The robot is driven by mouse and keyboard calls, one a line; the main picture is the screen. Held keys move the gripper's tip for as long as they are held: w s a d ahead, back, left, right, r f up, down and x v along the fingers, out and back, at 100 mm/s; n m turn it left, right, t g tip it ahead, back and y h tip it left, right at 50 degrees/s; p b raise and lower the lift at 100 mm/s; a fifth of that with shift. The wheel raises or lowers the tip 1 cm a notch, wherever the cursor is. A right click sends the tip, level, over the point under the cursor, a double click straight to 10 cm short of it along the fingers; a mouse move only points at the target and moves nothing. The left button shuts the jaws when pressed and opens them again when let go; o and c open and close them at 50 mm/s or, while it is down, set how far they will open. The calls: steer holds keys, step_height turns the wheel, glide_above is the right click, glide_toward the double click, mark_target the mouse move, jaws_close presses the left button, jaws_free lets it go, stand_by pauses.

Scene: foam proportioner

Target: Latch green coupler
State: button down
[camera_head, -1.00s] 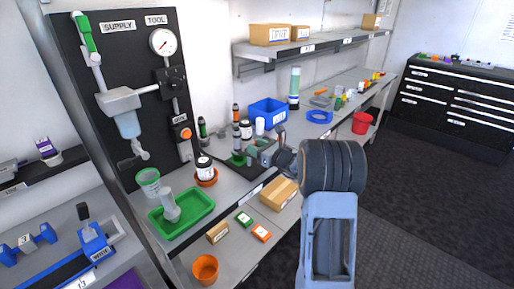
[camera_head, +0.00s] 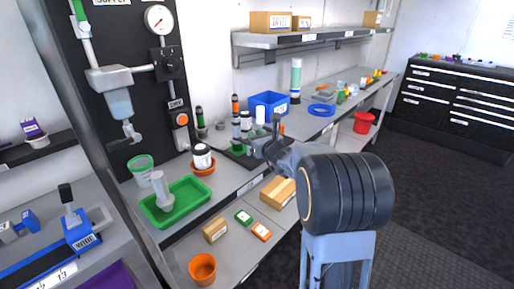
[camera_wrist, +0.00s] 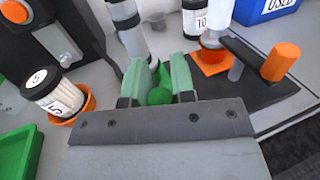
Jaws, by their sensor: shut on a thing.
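The green coupler (camera_wrist: 160,73) stands on a dark plate, with a grey cylinder (camera_wrist: 130,28) rising above its green part. In the wrist view my gripper (camera_wrist: 158,88) has its two pale green finger pads either side of a round green knob (camera_wrist: 159,96) of the coupler, shut on it. In the head view my gripper (camera_head: 257,147) is at the coupler on the bench, and my arm hides much of that spot. The lower part of the green coupler is hidden behind the fingers.
An orange coupler base (camera_wrist: 212,62) with an orange-tipped dark lever (camera_wrist: 281,61) stands close on the right. A cartridge labelled 5 (camera_wrist: 53,93) sits in an orange cup at the left. A blue bin (camera_head: 269,104) and a green tray (camera_head: 176,202) are nearby.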

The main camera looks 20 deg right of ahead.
steer(key=shift+s+a+f+m+h+b, duration=0.15)
steer(key=shift+m+h+b, duration=0.35)
steer(key=shift+b, duration=0.4)
steer(key=shift+r+h, duration=0.2)
steer(key=shift+h, duration=0.2)
steer(key=c, duration=1)
jaws_free()
steer(key=shift+o, duration=0.2)
steer(key=s, duration=1.3)
steer(key=shift+s, duration=0.4)
